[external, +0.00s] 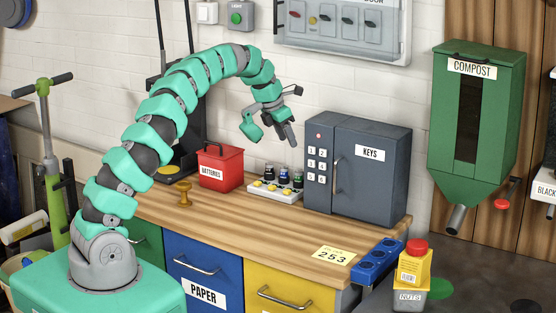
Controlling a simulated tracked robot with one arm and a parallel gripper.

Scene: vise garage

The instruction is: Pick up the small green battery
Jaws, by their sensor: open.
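The small green battery (298,179) appears to stand upright at the right end of a short row in a white holder (262,193) on the wooden worktop. A blue battery (284,176) and a black one (269,172) stand to its left. My gripper (271,137) hangs above the holder, a little up and left of the green battery in the picture. Its fingers are apart with nothing between them. It does not touch any battery.
A red box labelled batteries (221,168) stands left of the holder. A grey key safe (356,168) stands close on its right. A brass knob-like object (183,193) is at the left of the worktop (240,220). The front of the worktop is mostly clear.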

